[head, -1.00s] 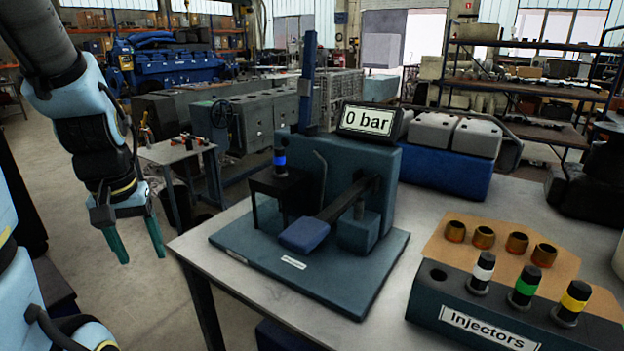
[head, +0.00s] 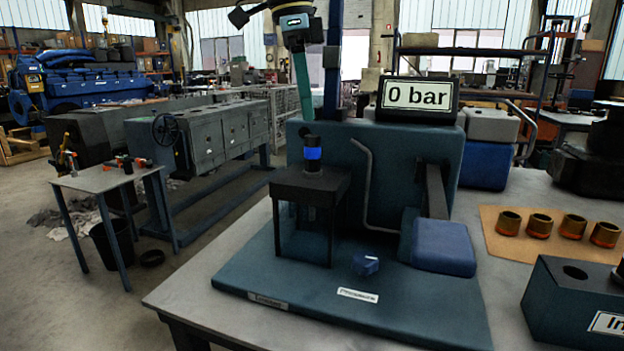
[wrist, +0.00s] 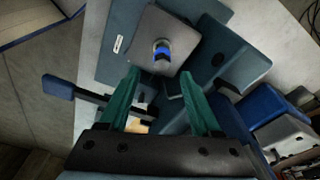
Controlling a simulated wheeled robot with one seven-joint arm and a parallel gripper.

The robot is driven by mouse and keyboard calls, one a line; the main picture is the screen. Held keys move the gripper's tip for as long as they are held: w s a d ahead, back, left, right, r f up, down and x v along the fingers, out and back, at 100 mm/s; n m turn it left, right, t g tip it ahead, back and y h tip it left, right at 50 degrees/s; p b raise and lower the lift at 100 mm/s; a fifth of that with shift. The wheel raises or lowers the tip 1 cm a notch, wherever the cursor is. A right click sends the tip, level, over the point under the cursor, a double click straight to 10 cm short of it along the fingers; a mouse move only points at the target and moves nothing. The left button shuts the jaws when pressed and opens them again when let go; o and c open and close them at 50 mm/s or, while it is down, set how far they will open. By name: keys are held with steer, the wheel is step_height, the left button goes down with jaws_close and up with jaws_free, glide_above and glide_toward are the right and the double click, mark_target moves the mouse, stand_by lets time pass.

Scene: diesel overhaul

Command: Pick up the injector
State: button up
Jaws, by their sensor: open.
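The injector (head: 312,155), a black cylinder with a blue band, stands upright in a small black stand (head: 310,190) on the test rig. The wrist view shows the injector (wrist: 161,48) from above, beyond the fingertips and roughly midway between them. My gripper (head: 302,105) hangs above the injector in the head view, with its green fingers pointing down. In the wrist view my gripper (wrist: 161,78) has its fingers spread apart with nothing between them. The fingers are apart from the injector.
The rig has a "0 bar" display (head: 418,95), a lever with a blue pad (head: 443,247), a bent pipe (head: 366,185) and a blue knob (head: 366,263). An injector rack (head: 570,300) and several brass cups (head: 540,224) are at the right.

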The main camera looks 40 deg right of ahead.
mark_target(311, 135)
steer(key=f, duration=0.5)
steer(key=d+f, duration=0.1)
steer(key=f, duration=0.2)
steer(key=shift+s+p, duration=0.2)
steer(key=shift+p, duration=0.2)
jaws_close()
stand_by(1.0)
